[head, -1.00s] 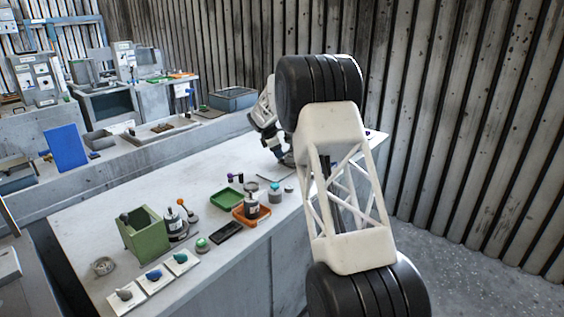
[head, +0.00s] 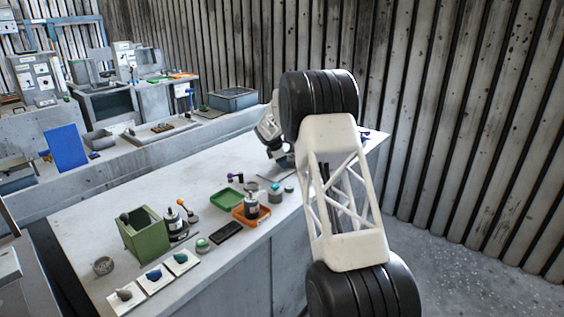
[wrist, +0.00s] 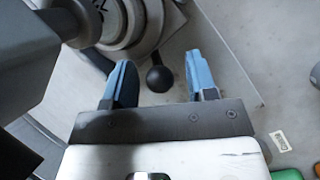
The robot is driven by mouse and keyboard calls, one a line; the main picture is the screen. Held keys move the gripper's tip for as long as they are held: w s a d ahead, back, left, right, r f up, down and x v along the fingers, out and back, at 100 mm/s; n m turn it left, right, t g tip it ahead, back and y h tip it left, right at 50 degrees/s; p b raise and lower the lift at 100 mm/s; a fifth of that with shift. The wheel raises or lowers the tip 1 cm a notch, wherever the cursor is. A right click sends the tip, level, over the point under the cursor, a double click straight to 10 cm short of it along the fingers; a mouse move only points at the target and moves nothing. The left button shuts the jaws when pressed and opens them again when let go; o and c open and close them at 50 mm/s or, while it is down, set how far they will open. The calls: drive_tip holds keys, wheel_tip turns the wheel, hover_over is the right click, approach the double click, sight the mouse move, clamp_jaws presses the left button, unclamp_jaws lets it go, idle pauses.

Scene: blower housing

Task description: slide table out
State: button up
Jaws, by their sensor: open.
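In the wrist view my gripper (wrist: 158,64) is open, with its two blue fingers well apart. A dark ball knob (wrist: 160,78) shows in the gap between the fingers, touching neither; its depth relative to the fingertips cannot be told. The knob sits at the end of a short stem on a round, stepped light-grey body (wrist: 150,22) at the top of the view. Which part is the slide table I cannot tell. In the head view my arm hides much of the bench's far right end, and the fingers cannot be made out there.
The grey bench (head: 110,205) holds a green box (head: 145,240), a green tray (head: 227,199), an orange tray (head: 238,218) and a dark flat block (head: 228,232). Large grey housings crowd the left of the wrist view. A corrugated wall (head: 460,120) stands behind the bench.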

clamp_jaws()
drive_tip(key=shift+a, duration=0.1)
drive_tip(key=shift+s+a, duration=4.4)
drive_tip(key=shift+s, duration=0.05)
unclamp_jaws()
drive_tip(key=v, duration=0.8)
